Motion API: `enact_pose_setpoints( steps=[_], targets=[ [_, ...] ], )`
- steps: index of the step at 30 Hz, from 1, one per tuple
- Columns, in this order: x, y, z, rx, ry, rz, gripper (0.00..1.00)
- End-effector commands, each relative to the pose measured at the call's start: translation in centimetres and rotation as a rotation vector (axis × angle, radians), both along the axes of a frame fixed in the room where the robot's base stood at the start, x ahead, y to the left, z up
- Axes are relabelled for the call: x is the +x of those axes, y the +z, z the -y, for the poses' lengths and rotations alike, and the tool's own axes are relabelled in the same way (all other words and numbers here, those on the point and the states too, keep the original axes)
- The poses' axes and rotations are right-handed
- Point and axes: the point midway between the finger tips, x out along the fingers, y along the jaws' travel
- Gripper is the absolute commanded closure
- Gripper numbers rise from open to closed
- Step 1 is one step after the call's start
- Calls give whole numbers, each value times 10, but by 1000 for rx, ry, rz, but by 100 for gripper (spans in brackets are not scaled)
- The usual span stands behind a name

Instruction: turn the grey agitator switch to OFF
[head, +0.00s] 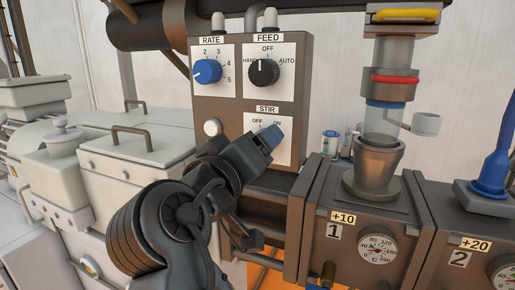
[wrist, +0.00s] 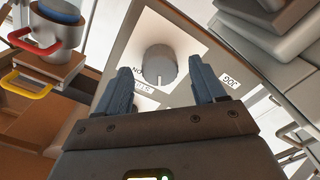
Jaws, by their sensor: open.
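The grey agitator switch (wrist: 159,62) is a round knob on a white plate, seen between my finger tips in the wrist view. A short pale mark on its rim points down in that picture. An upside-down ON label lies to its left; I cannot read OFF there. In the head view the STIR plate (head: 284,153) shows OFF at left and ON at right, and my gripper hides the knob. My gripper (wrist: 161,82) is open, one finger each side of the knob in the picture, apparently short of it. It also shows in the head view (head: 268,138).
Above the STIR plate on the brown control box (head: 225,118) are a blue RATE knob (head: 207,71) and a black FEED knob (head: 264,72). Brown heater blocks (head: 345,215) stand at right, white lidded boxes (head: 130,165) at left.

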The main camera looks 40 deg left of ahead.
Motion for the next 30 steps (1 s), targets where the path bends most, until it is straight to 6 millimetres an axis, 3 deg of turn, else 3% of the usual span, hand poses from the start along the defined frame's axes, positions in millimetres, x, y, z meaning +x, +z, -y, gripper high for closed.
enact_pose_setpoints(
  steps=[6, 12, 30],
  targets=[
    [-37, -3, 8, 1, 3, 1, 31],
    [-59, -2, 14, 0, 2, 1, 31],
    [-64, -1, 15, -1, 1, 0, 31]
  ],
)
